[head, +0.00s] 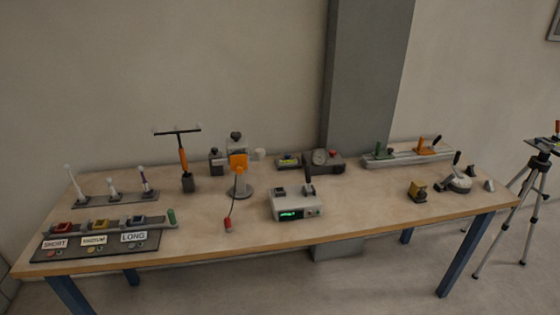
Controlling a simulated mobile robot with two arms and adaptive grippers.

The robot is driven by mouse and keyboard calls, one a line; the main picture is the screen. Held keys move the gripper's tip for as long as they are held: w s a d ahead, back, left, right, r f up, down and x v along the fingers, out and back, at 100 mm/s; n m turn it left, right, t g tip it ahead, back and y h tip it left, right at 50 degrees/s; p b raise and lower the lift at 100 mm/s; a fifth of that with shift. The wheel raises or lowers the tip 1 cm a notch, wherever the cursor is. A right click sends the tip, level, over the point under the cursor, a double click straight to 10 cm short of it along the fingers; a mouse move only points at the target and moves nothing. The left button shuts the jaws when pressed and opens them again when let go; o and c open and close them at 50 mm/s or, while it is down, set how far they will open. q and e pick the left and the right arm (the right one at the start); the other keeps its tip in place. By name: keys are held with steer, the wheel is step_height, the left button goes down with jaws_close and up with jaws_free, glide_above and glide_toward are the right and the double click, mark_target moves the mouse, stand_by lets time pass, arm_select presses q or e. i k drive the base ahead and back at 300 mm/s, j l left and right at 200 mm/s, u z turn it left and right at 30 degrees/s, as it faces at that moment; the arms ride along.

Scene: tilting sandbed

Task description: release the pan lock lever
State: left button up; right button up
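A tripod (528,185) stands on the floor past the right end of the table, partly cut off by the right picture edge. Its head (545,146) is dark, with a small orange part (557,127) at the very edge. I cannot make out a pan lock lever there. Neither of my grippers is in view.
A grey column (365,75) stands behind. Floor between table and tripod is clear.

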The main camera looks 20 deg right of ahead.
mark_target(452, 176)
steer(key=z, duration=1.95)
steer(key=i+l, duration=0.3)
steer(key=i+l+u, duration=0.1)
steer(key=i+l, duration=0.15)
steer(key=l, duration=0.15)
steer(key=i+l, duration=0.3)
steer(key=i+l+u, duration=0.1)
steer(key=i+l, duration=0.15)
steer(key=l, duration=0.2)
steer(key=i+l, duration=0.25)
steer(key=i+l+u, duration=0.1)
steer(key=i+l, duration=0.15)
steer(key=l, duration=0.25)
steer(key=i+l, duration=0.25)
steer(key=l, duration=0.15)
steer(key=i+l+u, duration=0.1)
steer(key=i+l, duration=0.15)
steer(key=l, duration=0.2)
